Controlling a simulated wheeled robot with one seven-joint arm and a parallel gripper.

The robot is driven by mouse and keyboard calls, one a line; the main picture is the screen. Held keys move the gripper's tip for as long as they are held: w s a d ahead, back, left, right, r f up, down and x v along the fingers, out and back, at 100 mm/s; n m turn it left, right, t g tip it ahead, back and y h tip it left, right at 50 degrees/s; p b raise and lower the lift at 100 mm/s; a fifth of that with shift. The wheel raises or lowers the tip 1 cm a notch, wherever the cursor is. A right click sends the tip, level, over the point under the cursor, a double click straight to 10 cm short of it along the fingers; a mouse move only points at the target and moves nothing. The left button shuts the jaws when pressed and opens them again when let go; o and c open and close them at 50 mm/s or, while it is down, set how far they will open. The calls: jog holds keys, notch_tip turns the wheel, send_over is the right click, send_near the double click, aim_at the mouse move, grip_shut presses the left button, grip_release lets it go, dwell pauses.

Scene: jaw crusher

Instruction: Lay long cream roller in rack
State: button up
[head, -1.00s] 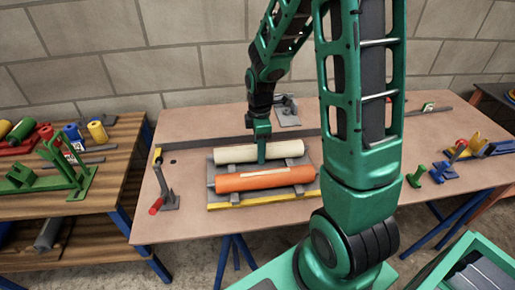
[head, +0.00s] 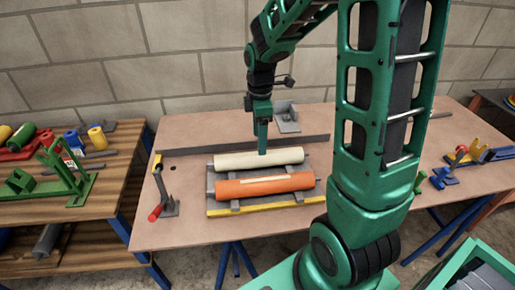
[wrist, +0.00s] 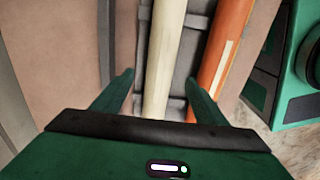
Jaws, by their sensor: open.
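The long cream roller (head: 232,160) lies in the rear place of the grey rack (head: 222,207), behind and parallel to an orange roller (head: 240,188) with a pale strip. The cream roller also shows in the wrist view (wrist: 162,55), with the orange roller (wrist: 226,45) to its right. My gripper (head: 263,150) is above the middle of the cream roller, pointing down. In the wrist view my gripper (wrist: 160,84) is open, one finger each side of the cream roller. I cannot tell whether either finger touches it. The fingers hide little of the roller.
The rack stands on a brown table (head: 190,232) with a yellow front edge. A grey bar (head: 200,148) runs behind it. A red-handled lever (head: 160,205) stands at left, a grey bracket (head: 287,118) behind. Green and blue fixtures (head: 445,177) are at right.

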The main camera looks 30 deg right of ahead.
jog(key=shift+r, duration=1.3)
jog(key=shift+s+d+r, duration=0.1)
jog(key=shift+s+d, duration=0.05)
jog(key=shift+s, duration=0.1)
jog(key=s+d+r+m, duration=0.2)
jog(key=s+m, duration=0.8)
jog(key=s, duration=0.2)
jog(key=s+d+r+m, duration=0.2)
jog(key=s+m, duration=0.7)
jog(key=s, duration=0.3)
jog(key=shift+s+d+r+m, duration=0.25)
jog(key=shift+d+r+m, duration=0.05)
jog(key=shift+d+m, duration=0.1)
